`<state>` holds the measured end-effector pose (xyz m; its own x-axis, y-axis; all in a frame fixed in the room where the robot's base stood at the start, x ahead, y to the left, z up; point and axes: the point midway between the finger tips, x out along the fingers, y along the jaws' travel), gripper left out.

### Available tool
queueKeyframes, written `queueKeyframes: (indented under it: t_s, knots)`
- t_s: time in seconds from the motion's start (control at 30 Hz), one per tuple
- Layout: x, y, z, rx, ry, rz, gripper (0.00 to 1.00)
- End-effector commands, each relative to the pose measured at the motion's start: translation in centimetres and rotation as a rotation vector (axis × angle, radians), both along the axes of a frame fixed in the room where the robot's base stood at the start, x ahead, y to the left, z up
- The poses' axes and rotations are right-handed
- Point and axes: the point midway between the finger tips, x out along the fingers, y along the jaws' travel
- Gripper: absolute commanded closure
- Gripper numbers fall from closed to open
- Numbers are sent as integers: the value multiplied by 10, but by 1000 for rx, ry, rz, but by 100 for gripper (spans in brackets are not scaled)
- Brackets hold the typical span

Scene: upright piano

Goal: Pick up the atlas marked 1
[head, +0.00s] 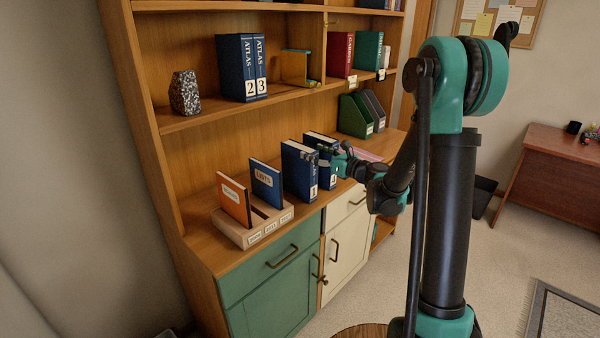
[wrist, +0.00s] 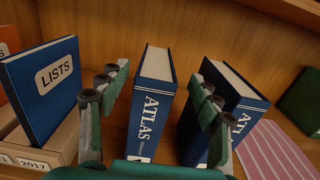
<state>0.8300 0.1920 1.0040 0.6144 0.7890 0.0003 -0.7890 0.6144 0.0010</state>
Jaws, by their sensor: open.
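The atlas marked 1 (head: 300,172) is a dark blue book standing upright on the cabinet's counter, its white number label low on the spine. In the wrist view this atlas (wrist: 155,95) stands between my fingers, which are apart from it; its number is hidden there. A similar blue atlas marked 4 (head: 322,142) stands to its right. In the wrist view my right finger overlaps that second atlas (wrist: 232,85). My gripper (head: 332,154) is open and empty at the front of the two atlases, and its spread fingers (wrist: 162,78) also show in the wrist view.
A pink striped item (wrist: 272,150) lies right of atlas 4. Atlases 2 and 3 (head: 241,68) stand on the shelf above.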

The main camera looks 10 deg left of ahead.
Motion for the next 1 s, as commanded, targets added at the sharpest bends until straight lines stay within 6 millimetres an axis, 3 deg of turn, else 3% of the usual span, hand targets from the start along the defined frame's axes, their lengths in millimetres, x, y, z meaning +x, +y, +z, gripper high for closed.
queueKeyframes:
  t_s: [0.37, 0.7, 0.93, 1.0]
  knots:
    - [16, 22, 0, -1, -1, 0, 36]
    - [40, 57, 0, -1, -1, 0, 36]
    - [41, 58, 0, -1, -1, -1, 36]
    - [41, 58, 0, -1, -1, -1, 45]
